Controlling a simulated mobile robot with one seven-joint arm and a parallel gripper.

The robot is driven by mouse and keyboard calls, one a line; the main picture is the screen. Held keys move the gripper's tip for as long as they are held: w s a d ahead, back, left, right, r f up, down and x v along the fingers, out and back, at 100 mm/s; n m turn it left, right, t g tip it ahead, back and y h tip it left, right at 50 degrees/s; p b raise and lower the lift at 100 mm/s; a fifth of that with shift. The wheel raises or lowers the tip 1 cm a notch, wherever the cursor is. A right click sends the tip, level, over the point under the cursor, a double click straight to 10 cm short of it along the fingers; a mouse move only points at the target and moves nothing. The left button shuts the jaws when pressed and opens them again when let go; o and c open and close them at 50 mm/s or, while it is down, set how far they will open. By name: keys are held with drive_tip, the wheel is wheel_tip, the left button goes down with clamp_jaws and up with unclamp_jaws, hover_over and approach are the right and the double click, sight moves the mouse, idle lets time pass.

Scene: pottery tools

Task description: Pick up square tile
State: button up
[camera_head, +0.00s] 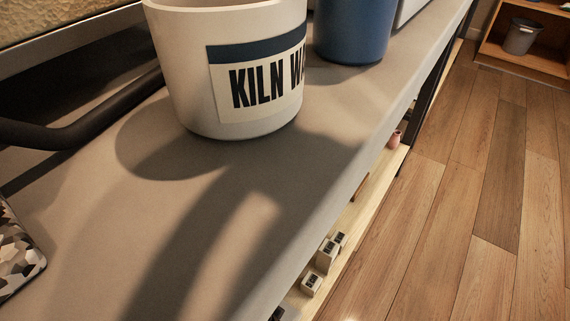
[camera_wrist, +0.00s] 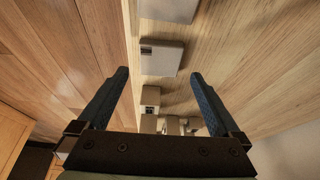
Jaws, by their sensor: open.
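In the wrist view, a pale, square-faced piece (camera_wrist: 161,58) with a small dark mark lies on the light wood shelf. It looks like the square tile, though I cannot be sure. Another pale flat piece (camera_wrist: 168,9) is beyond it, cut by the top edge. My gripper (camera_wrist: 158,74) is open, with its two dark blue fingers apart and nothing held between them. The square piece appears between and just beyond the fingertips. I cannot tell the remaining distance. My gripper does not show in the head view.
Small pale blocks (camera_wrist: 150,96) stand nearer on the shelf; similar labelled blocks (camera_head: 326,254) show on the low shelf (camera_head: 372,190) under the grey counter (camera_head: 225,200). A white "KILN WA…" pot (camera_head: 185,75) and blue pot (camera_head: 350,30) stand on the counter. Wooden floor (camera_head: 480,190) is clear.

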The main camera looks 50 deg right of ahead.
sight(284, 318)
drive_tip(key=b+x, duration=0.4)
drive_tip(key=x, duration=0.1)
drive_tip(key=shift+f+b, duration=0.15)
drive_tip(key=shift+b, duration=0.15)
drive_tip(key=c, duration=1.3)
